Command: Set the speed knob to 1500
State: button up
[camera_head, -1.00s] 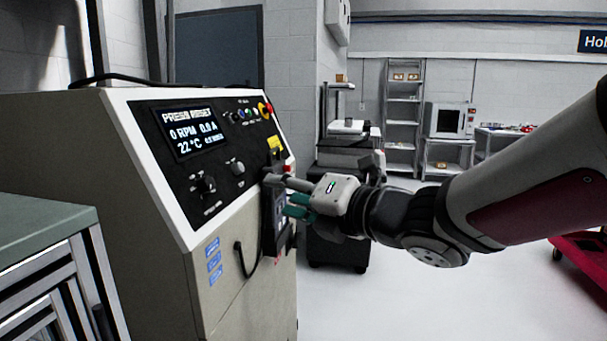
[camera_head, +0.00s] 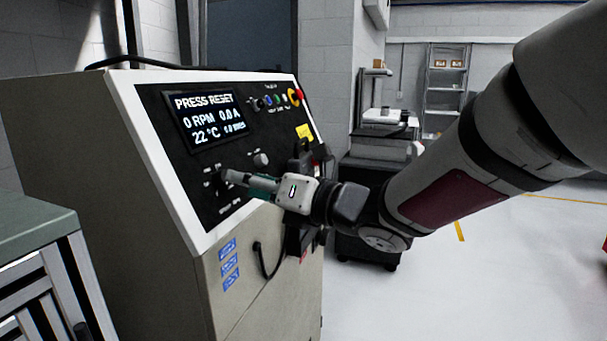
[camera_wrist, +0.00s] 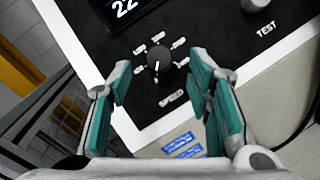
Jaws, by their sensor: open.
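The speed knob (camera_wrist: 160,58) is a black dial with a white pointer line and a ring of white labels, marked SPEED below, on the black slanted panel (camera_head: 160,99). In the head view it is partly hidden by my fingertips. My gripper (camera_head: 232,180) points at the knob from the lower right. In the wrist view my gripper (camera_wrist: 158,88) is open, its two teal-padded fingers apart, with the knob between and beyond their tips. I cannot tell whether they touch it. The display (camera_head: 208,118) reads PRESS RESET, 0 RPM, 0.0 A, 22 °C.
A TEST knob (camera_head: 260,159) sits right of the speed knob. A handheld box with a cable hangs at the cabinet's right edge. A green-topped bench (camera_head: 35,232) stands at left.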

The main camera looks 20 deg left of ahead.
aim_at(223, 179)
jog(key=shift+x, duration=2)
jog(key=shift+s, duration=0.1)
jog(key=shift+c, duration=0.2)
grip_shut()
